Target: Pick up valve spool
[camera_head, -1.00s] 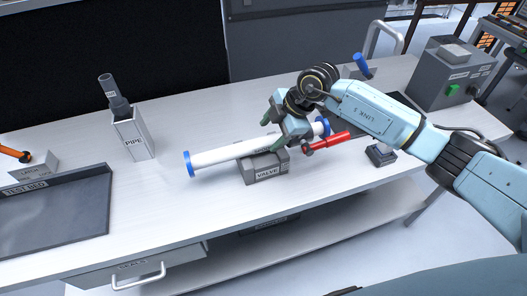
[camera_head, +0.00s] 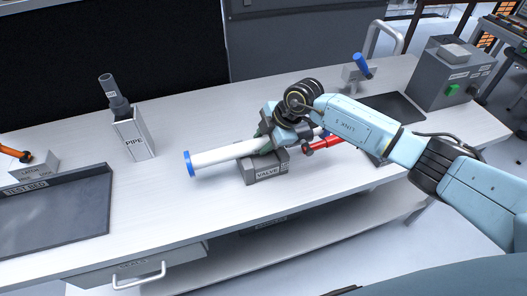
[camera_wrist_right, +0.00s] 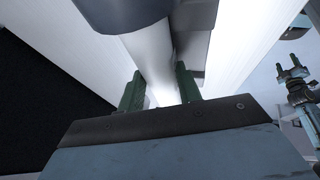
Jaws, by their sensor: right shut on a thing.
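The valve spool is a long white tube with blue end caps (camera_head: 212,158). It lies across the grey block labelled VALVE (camera_head: 264,173). My right gripper (camera_head: 268,144) is over the tube just above the block, shut on it, with the arm hiding much of the tube's right part. In the right wrist view, its green fingers (camera_wrist_right: 160,88) stand on either side of the white tube (camera_wrist_right: 152,52). What appears to be my left gripper (camera_wrist_right: 289,68) shows small at the right of that view, its two fingers apart and empty.
A red-handled part (camera_head: 323,143) is right of the block, close to my right arm. A PIPE holder (camera_head: 134,140) stands at left, near the TEST BED tray (camera_head: 60,215). A grey control box (camera_head: 452,78) is at the right end. The table front is clear.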

